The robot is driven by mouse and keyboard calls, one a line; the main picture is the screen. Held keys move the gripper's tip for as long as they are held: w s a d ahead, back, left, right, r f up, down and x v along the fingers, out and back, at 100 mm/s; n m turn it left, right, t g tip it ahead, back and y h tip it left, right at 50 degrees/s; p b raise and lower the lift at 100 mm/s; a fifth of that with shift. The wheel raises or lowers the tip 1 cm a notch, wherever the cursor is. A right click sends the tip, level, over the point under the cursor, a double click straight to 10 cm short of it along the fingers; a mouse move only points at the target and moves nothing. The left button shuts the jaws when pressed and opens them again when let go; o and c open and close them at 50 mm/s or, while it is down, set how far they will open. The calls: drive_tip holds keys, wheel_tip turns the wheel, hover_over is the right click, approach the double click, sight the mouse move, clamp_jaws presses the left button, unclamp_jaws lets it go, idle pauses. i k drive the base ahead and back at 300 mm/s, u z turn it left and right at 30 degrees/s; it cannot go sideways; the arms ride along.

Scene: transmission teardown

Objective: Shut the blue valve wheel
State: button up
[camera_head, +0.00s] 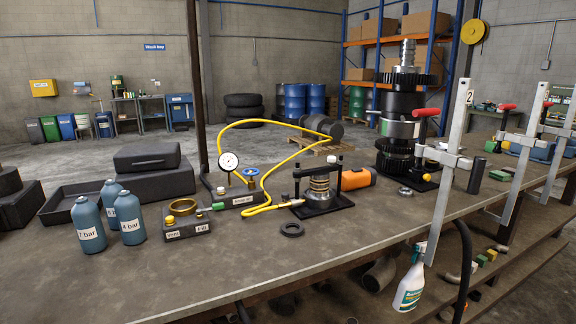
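The blue valve wheel (251,172) is small and sits on top of a dark manifold block (232,201) in the middle of the bench. A yellow part shows just under the wheel. A round white pressure gauge (229,161) stands on a stem on the same block, left of the wheel. A yellow hose (265,200) runs near the block and loops behind it. The wheel is too small to tell whether the valve is open or shut. My gripper is not in view.
Blue bottles (88,225), some marked in bar, stand at the left front. A block with a brass ring (183,208) stands beside them. A clamped press (320,192) stands right of the manifold. Tall clamps (447,170) rise at the bench's right edge. The front bench top is mostly clear.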

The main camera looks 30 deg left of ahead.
sight(252, 172)
drive_tip(key=u, duration=0.05)
drive_tip(key=i, duration=0.75)
drive_tip(key=u, duration=0.85)
drive_tip(key=i, duration=0.55)
drive_tip(key=u, duration=0.4)
